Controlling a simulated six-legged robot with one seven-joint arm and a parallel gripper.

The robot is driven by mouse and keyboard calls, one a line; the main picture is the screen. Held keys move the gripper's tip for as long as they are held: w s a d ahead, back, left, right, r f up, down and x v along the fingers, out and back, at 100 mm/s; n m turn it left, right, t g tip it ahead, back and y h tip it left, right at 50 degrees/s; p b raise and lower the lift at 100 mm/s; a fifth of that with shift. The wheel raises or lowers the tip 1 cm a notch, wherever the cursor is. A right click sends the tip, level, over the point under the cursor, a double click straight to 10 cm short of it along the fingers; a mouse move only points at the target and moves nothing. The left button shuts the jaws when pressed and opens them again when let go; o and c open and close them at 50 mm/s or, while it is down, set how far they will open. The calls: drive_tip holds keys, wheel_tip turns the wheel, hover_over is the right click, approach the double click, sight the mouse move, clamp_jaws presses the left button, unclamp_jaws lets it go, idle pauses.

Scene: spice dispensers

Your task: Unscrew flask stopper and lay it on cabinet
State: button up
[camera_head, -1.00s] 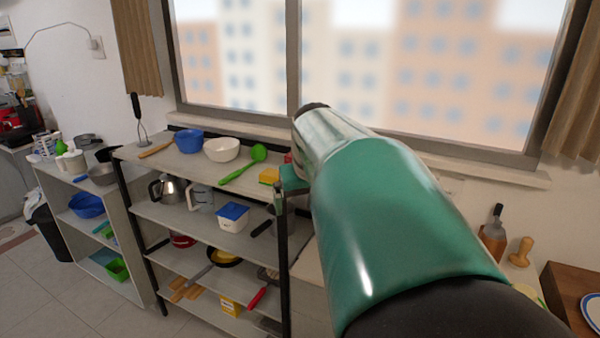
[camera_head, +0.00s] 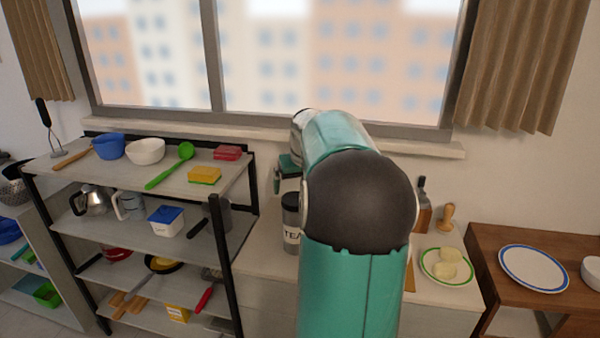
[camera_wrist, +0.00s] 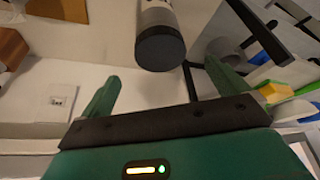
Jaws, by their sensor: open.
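My gripper (camera_head: 284,182) is in front of the window, above the white cabinet (camera_head: 262,262). In the wrist view my gripper (camera_wrist: 163,92) is open and empty, with its two green fingers apart. A canister (camera_head: 291,240) lettered "TEA" with a dark lid (camera_head: 290,202) stands on the cabinet, just below my gripper. In the wrist view its dark lid (camera_wrist: 160,50) shows beyond the gap between the fingers, apart from them. A brown bottle (camera_head: 424,218) with a dark top (camera_head: 422,187) stands further right, partly behind my arm. I cannot tell which of these is the flask.
A wooden pestle-like piece (camera_head: 447,216) and a green-rimmed plate (camera_head: 427,272) with pale food are right of my arm. A black-framed shelf (camera_head: 125,183) with bowls, a sponge (camera_head: 204,175) and utensils stands left. A wooden table (camera_head: 490,245) is far right.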

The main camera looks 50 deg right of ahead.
sight(295, 198)
drive_tip(key=x, duration=0.6)
drive_tip(key=c, duration=1.1)
drive_tip(key=n, duration=0.2)
drive_tip(key=n+y, duration=0.1)
drive_tip(key=n, duration=0.1)
drive_tip(key=shift+d+n+t+y, duration=0.15)
drive_tip(key=shift+n+t+y, duration=0.15)
drive_tip(key=shift+n+t, duration=0.1)
drive_tip(key=n+y, duration=0.1)
drive_tip(key=n, duration=0.3)
drive_tip(key=shift+r+y, duration=0.1)
drive_tip(key=shift+y, duration=0.3)
drive_tip(key=shift+d, duration=0.1)
